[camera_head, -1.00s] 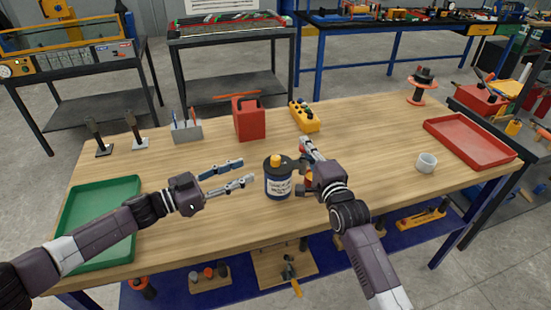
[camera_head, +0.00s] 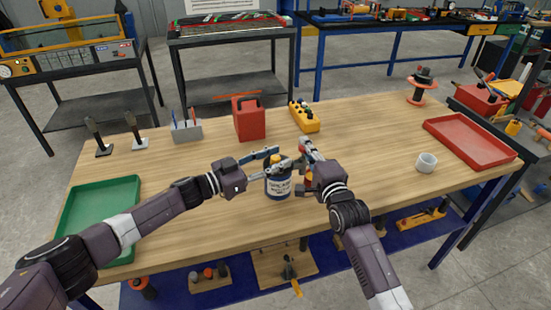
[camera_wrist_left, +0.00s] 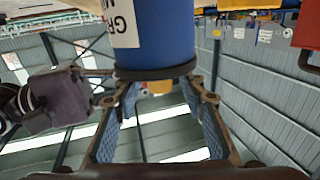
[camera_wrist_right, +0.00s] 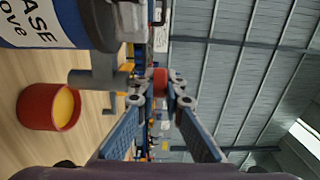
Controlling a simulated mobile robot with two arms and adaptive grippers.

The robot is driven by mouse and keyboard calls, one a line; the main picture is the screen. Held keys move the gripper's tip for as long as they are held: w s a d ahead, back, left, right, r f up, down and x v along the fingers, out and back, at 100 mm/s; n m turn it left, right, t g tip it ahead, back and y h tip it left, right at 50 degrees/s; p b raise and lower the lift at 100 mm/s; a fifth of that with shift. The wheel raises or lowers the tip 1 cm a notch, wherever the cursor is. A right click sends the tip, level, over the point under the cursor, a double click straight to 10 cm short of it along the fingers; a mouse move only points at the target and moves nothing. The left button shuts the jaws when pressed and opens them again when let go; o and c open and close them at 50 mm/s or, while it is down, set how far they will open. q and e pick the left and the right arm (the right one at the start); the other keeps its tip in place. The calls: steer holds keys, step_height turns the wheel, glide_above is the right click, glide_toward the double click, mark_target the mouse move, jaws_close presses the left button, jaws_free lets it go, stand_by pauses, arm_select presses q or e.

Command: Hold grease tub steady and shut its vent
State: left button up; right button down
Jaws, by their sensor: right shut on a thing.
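The grease tub (camera_head: 278,187) is blue with a white label, a dark lid and a yellow cap, and stands upright on the table. It also shows in the left wrist view (camera_wrist_left: 160,35). My left gripper (camera_head: 275,160) is open at lid height, its fingers on either side of the tub's top; I cannot tell whether they touch it. In the right wrist view a grey stub (camera_wrist_right: 95,78) sticks out from the tub's side. My right gripper (camera_wrist_right: 160,90) is shut on a small red piece (camera_wrist_right: 160,80) by the stub's end. The vent's state is unclear.
A red cup-like piece with a yellow inside (camera_wrist_right: 48,107) is beside the tub. A red box (camera_head: 249,120) and a yellow button box (camera_head: 304,116) stand behind. A green tray (camera_head: 75,205) is left; a white cup (camera_head: 427,162) and red tray (camera_head: 470,141) are right.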

arm_select(q)
jaws_close()
steer(key=shift+s+n+t, duration=0.1)
steer(key=shift+n+t, duration=0.2)
steer(key=shift+t, duration=0.1)
steer(key=n+t+y, duration=0.1)
steer(key=t+y, duration=0.1)
steer(key=n+t+y, duration=0.1)
steer(key=shift+s+d+n, duration=0.1)
steer(key=shift+d+n, duration=0.15)
steer(key=shift+n, duration=0.05)
steer(key=n+t+y, duration=0.2)
steer(key=shift+d+r+y, duration=0.1)
steer(key=shift+y, duration=0.2)
steer(key=shift+r+n+t+y, duration=0.2)
steer(key=shift+n+t+y, duration=0.55)
steer(key=shift+y, duration=0.45)
steer(key=shift+w+n, duration=0.2)
steer(key=shift+n, duration=0.05)
steer(key=shift+a+f+y, duration=0.1)
steer(key=shift+a+y, duration=0.15)
steer(key=shift+y, duration=0.25)
